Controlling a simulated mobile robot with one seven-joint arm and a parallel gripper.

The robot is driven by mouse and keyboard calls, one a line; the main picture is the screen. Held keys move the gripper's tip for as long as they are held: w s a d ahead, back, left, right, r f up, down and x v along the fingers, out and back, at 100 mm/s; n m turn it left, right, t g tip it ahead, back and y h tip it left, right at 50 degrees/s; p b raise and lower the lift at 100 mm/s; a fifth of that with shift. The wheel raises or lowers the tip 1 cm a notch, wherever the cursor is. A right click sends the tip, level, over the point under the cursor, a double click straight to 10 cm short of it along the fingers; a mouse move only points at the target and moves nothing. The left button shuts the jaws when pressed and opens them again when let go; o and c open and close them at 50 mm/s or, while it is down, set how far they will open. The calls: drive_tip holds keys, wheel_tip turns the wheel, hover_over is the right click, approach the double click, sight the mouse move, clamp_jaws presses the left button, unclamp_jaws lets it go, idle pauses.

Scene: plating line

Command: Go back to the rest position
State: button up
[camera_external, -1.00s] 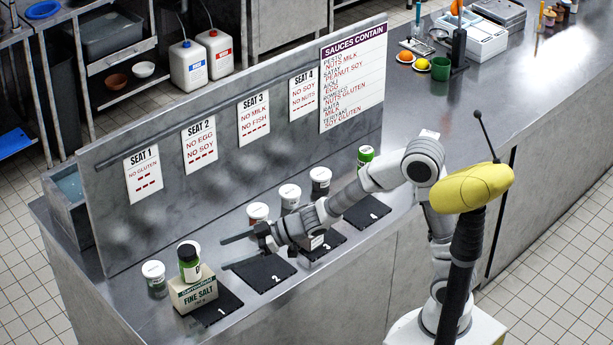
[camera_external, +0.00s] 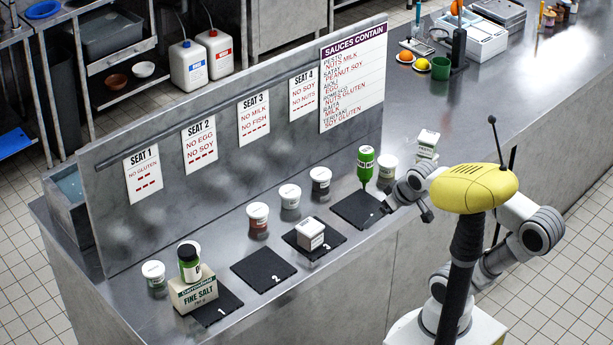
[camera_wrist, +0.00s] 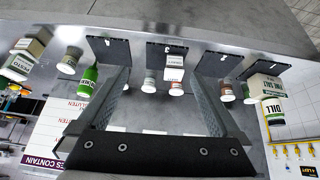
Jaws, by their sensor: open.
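My gripper (camera_external: 407,211) is open and empty in the external view, above the counter's front edge just right of mat 4 (camera_external: 352,212). In the wrist view my gripper (camera_wrist: 158,78) has its two fingers wide apart with nothing held between them. A small white box (camera_external: 310,233) stands on mat 3 (camera_external: 333,246), well left of the gripper. It also shows in the wrist view (camera_wrist: 174,70). Mat 2 (camera_external: 263,269) is bare. On mat 1 (camera_external: 228,305) a fine salt box (camera_external: 194,293) stands at the left side with a green jar (camera_external: 189,265) above or behind it.
A green bottle (camera_external: 365,165) and a white-lidded tub (camera_external: 387,170) stand close behind the gripper. More tubs (camera_external: 258,218) line the back by the sign panel (camera_external: 240,150). The counter's right stretch holds a green cup (camera_external: 441,68).

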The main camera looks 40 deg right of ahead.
drive_tip(key=s, duration=0.2)
drive_tip(key=shift+s+f+g, duration=0.25)
drive_tip(key=shift+s+g, duration=0.05)
drive_tip(key=shift+s, duration=0.1)
drive_tip(key=shift+r, duration=0.15)
